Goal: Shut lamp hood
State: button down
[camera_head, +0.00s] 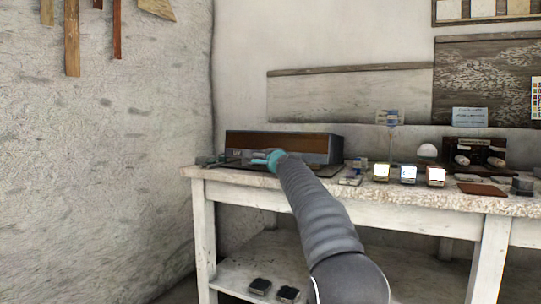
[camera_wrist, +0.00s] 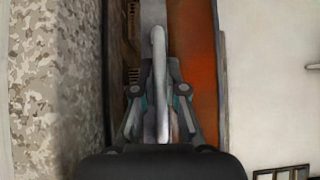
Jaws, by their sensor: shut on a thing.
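The lamp hood (camera_head: 325,148) is a long, low grey box with a brown front panel, at the left end of the table in the head view. In the wrist view an orange-brown panel (camera_wrist: 206,65) runs up the right of the middle. A pale rounded bar (camera_wrist: 160,50), seemingly its handle, runs between my fingers. My gripper (camera_wrist: 160,85) is shut on this bar. In the head view my gripper (camera_head: 262,158) is small, at the front of the hood, and my arm hides part of the table before it. I cannot tell how far the hood stands open.
The table (camera_head: 460,208) has a speckled top. Right of the hood stand several small pale blocks (camera_head: 409,175), a white sphere (camera_head: 427,151), a dark rack (camera_head: 474,154) and a brown plate (camera_head: 482,188). Two dark blocks (camera_head: 260,286) lie on the lower shelf.

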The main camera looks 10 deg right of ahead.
jog(key=shift+d, duration=0.15)
jog(key=c, duration=1.5)
grip_release()
jog(key=shift+s+r, duration=0.1)
jog(key=shift+s, duration=0.5)
jog(key=s, duration=0.3)
jog(key=s+d, duration=0.1)
jog(key=s, duration=0.3)
jog(key=s+d, duration=0.1)
jog(key=s, duration=0.2)
jog(key=shift+s+f, duration=0.25)
jog(key=shift+s, duration=0.05)
